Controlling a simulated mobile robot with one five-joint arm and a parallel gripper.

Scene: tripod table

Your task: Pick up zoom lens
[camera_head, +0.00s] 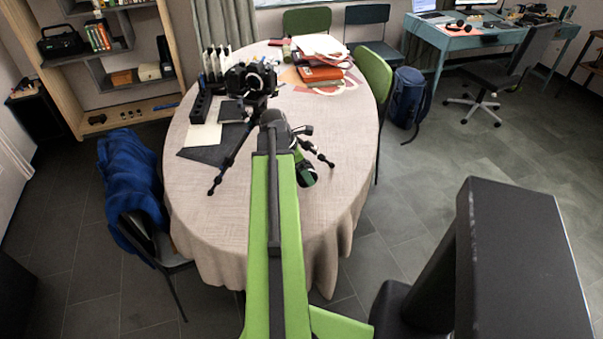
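I cannot make out the zoom lens for certain; it may be hidden behind my arm or too small to tell. A black camera (250,79) stands on a small black tripod (232,155) on the oval table (205,225), its legs spread on the cloth. My green arm reaches over the near side of the table. Its dark end joint overlaps the tripod in the picture. The green and black part below right of that joint seems to be my gripper (307,177), low over the table; its fingers cannot be made out, nor anything in them.
A dark mat (212,155), a black holder (201,104) and a stack of papers and orange books (320,70) lie on the table. Chairs stand around it, one with a blue jacket (130,180). A blue backpack (408,97) stands right.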

